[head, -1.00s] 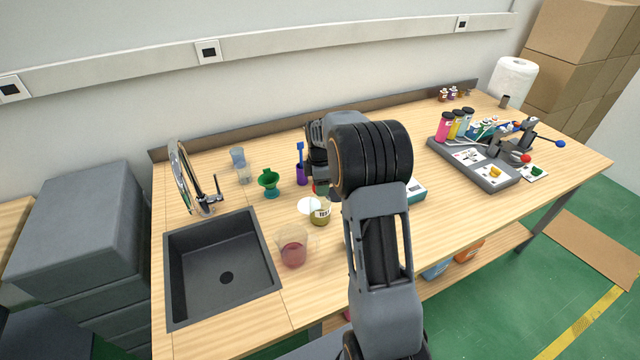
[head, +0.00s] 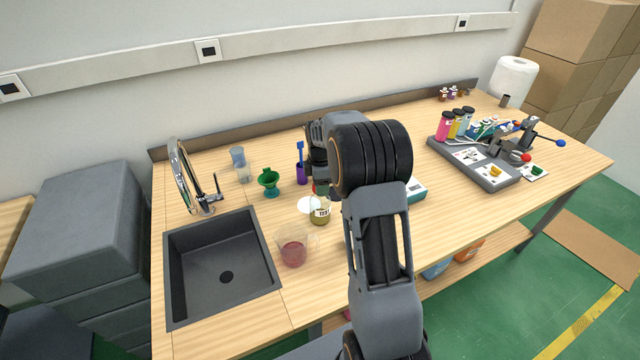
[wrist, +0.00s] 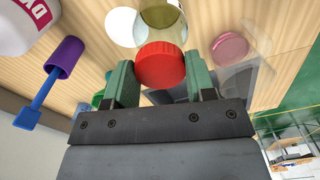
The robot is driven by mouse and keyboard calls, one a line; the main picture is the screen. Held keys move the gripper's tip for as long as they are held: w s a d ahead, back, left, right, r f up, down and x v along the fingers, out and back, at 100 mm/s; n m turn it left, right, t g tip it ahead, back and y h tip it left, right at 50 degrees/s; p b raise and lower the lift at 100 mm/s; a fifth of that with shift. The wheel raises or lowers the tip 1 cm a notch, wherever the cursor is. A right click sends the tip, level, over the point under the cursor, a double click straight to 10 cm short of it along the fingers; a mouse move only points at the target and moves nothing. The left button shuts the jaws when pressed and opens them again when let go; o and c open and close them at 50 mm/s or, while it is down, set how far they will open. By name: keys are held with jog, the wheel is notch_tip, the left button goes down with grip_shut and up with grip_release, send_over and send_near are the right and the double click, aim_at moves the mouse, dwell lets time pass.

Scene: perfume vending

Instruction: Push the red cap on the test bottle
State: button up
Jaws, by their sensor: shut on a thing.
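The red cap (wrist: 160,65) is between the green-padded fingers of my gripper (wrist: 160,76) in the wrist view. My gripper is shut on it. The test bottle (wrist: 163,14), clear with yellow-green contents, lies right beyond the cap in line with it. I cannot tell whether the cap is seated on its neck. In the head view the test bottle (head: 320,216) stands upright on the table with a white label. My arm hides the gripper and most of the cap there.
A beaker of pink liquid (head: 293,252) stands left of the bottle, near the sink (head: 225,270). A white disc (head: 307,204), a purple holder with a blue stick (head: 301,174) and a green funnel (head: 269,182) are close by. A grey tray (head: 490,178) with bottles stands at right.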

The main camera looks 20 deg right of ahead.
jog(key=o, duration=1.3)
jog(key=shift+o, duration=0.2)
jog(key=shift+r, duration=0.2)
jog(key=shift+r+p, duration=2.5)
jog(key=shift+r, duration=0.85)
grip_shut()
jog(key=shift+f, duration=0.35)
